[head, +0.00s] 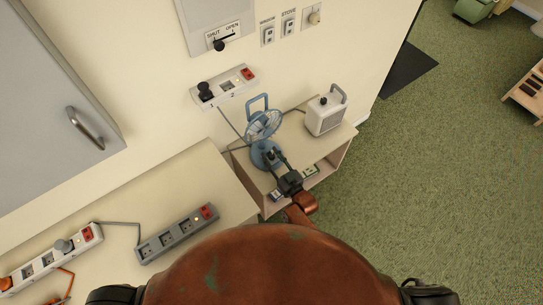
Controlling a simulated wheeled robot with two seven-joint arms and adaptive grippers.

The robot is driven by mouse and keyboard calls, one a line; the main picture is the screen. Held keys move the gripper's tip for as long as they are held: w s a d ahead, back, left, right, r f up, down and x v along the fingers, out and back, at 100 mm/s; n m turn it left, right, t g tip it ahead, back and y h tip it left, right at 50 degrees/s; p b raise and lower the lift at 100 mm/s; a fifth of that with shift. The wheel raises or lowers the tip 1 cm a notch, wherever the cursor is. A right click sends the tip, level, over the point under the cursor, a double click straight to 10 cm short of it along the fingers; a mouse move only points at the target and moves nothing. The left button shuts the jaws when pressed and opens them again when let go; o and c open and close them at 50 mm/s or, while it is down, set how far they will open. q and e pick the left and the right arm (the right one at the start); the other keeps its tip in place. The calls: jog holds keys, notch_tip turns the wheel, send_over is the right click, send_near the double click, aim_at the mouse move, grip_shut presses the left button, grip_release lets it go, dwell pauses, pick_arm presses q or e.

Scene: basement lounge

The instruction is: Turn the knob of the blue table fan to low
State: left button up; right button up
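The blue table fan (263,124) stands on a small beige cabinet (335,149) against the wall. It has a round guard, a carry handle on top and a blue base. My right gripper (272,161) reaches up from below to the front of the fan's base, with its fingertips at or very near the base. A small dark spot there may be the knob, but the fingers partly cover it and its setting is too small to read. I cannot tell whether the fingers are closed on it. My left gripper is not in view.
A white heater (326,114) stands right of the fan. A wall power strip (225,87) is above left. A grey power strip (177,233) and a white one (52,258) lie on the counter (190,185). Green floor (440,190) is open on the right.

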jog(key=shift+o, duration=0.7)
jog(key=shift+f, duration=0.1)
jog(key=shift+s+d, duration=0.15)
jog(key=shift+s, duration=0.1)
jog(key=v, duration=1.1)
jog(key=shift+s, duration=0.25)
jog(key=shift+d, duration=0.15)
